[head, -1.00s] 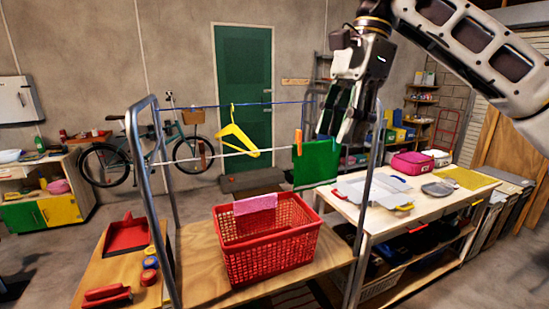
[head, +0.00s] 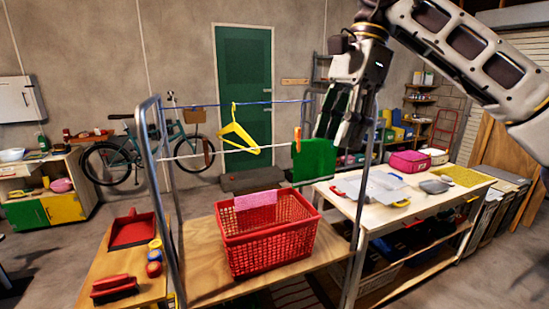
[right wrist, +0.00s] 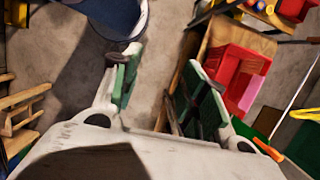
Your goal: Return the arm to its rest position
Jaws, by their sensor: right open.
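My right gripper (head: 343,118) hangs from the right arm (head: 465,50) at the upper right of the head view, near the right post of the drying rack. In the right wrist view its two green-padded fingers (right wrist: 160,95) stand apart with nothing between them. A green cloth (head: 314,160) hangs on the rack's line by an orange clothespin (head: 297,138), below and left of the gripper in the head view. My left gripper is not in view.
A red basket (head: 268,245) with a pink cloth (head: 258,200) over its rim stands on the wooden bench. A yellow hanger (head: 238,131) hangs from the line. A white-topped table (head: 350,203) stands at the right. A blue bucket (right wrist: 112,18) shows in the right wrist view.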

